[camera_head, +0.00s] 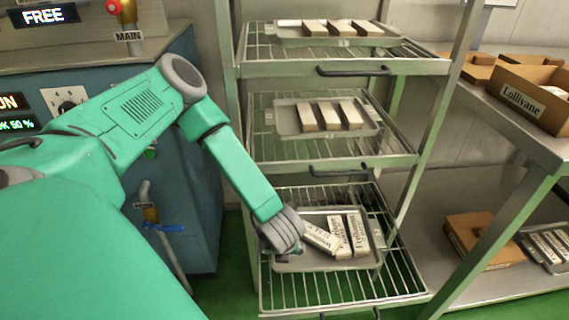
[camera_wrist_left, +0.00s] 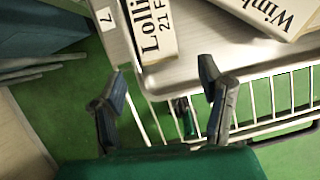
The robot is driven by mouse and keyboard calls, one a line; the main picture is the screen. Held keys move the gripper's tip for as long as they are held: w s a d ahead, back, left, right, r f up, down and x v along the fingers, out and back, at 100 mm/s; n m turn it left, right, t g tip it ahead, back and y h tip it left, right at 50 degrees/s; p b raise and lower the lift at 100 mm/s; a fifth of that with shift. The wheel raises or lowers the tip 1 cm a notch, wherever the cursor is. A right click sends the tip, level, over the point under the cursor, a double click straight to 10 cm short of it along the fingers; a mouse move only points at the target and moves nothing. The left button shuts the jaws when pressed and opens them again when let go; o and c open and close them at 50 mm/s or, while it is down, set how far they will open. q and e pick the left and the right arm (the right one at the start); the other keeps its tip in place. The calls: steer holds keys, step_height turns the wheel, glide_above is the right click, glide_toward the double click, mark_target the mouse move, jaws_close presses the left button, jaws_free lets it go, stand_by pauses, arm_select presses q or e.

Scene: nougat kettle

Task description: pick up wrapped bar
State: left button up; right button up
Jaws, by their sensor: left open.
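Wrapped bars with printed white labels lie on a metal tray (camera_head: 310,262) on the lowest wire shelf of the rack. In the head view, a tilted bar (camera_head: 319,238) is at the left, and two more bars (camera_head: 342,236) (camera_head: 360,231) stand beside it. My left gripper (camera_head: 284,238) is at the tray's left side, close to the tilted bar. In the left wrist view, the gripper (camera_wrist_left: 163,82) is open with nothing between its fingers. A bar labelled "Lolli" (camera_wrist_left: 151,30) lies just beyond the fingertips, and another bar (camera_wrist_left: 268,12) is to the right. My right gripper is out of view.
Two upper shelves hold trays of bars (camera_head: 332,115) (camera_head: 343,28). Black shelf handles (camera_head: 338,172) stick out at the front. A steel table with a "Lollivane" carton (camera_head: 530,95) stands right, with a box (camera_head: 482,238) below. A blue machine (camera_head: 190,170) stands left.

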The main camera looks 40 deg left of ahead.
arm_select(q)
steer(key=w+a+b, duration=0.1)
steer(key=w+a, duration=0.6)
steer(key=w, duration=0.1)
steer(key=shift+w+a+b, duration=0.15)
steer(key=shift+a+b, duration=0.2)
steer(key=shift+a, duration=0.05)
steer(key=b+x, duration=0.2)
steer(key=x, duration=0.2)
steer(key=shift+w+a+f, duration=0.1)
steer(key=shift+w+a, duration=0.1)
steer(key=shift+f, duration=0.5)
steer(key=c, duration=0.4)
steer(key=shift+a, duration=0.15)
steer(key=c, duration=1)
steer(key=shift+w, duration=0.1)
jaws_close()
